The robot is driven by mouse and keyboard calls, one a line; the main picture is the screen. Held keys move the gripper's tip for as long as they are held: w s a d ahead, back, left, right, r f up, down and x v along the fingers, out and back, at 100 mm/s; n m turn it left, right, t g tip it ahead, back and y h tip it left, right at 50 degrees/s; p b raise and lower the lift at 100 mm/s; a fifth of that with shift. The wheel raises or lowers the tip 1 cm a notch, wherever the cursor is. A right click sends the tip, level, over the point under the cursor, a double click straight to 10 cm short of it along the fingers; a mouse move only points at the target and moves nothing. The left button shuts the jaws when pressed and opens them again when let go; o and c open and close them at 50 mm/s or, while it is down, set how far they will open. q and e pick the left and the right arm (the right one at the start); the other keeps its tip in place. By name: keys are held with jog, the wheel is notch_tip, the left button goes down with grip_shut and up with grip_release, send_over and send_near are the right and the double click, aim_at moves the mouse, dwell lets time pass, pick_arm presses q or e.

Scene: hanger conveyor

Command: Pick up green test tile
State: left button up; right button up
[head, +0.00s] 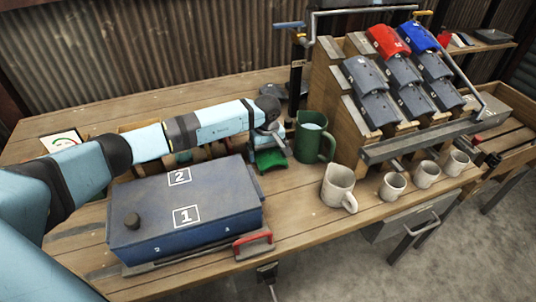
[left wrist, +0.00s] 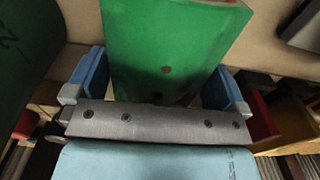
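The green test tile (head: 270,160) lies on the wooden table between the blue case and the green mug in the head view. It fills the upper middle of the left wrist view (left wrist: 172,45), with a small dark hole near its lower end. My left gripper (head: 267,148) is low over the tile, pointing down. In the left wrist view its two blue fingers (left wrist: 158,78) stand wide apart, one on each side of the tile. A gap shows at the right finger; contact at the left finger is unclear. My right gripper is not in view.
The green mug (head: 314,138) stands close to the right of my gripper. The blue case (head: 150,212), marked 1 and 2, is in front on the left. White mugs (head: 339,186) line the front right, below a wooden rack (head: 330,108) holding grey, red and blue pieces.

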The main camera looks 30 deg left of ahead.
pick_arm(q)
jog(key=c, duration=0.7)
jog(key=shift+o, duration=0.2)
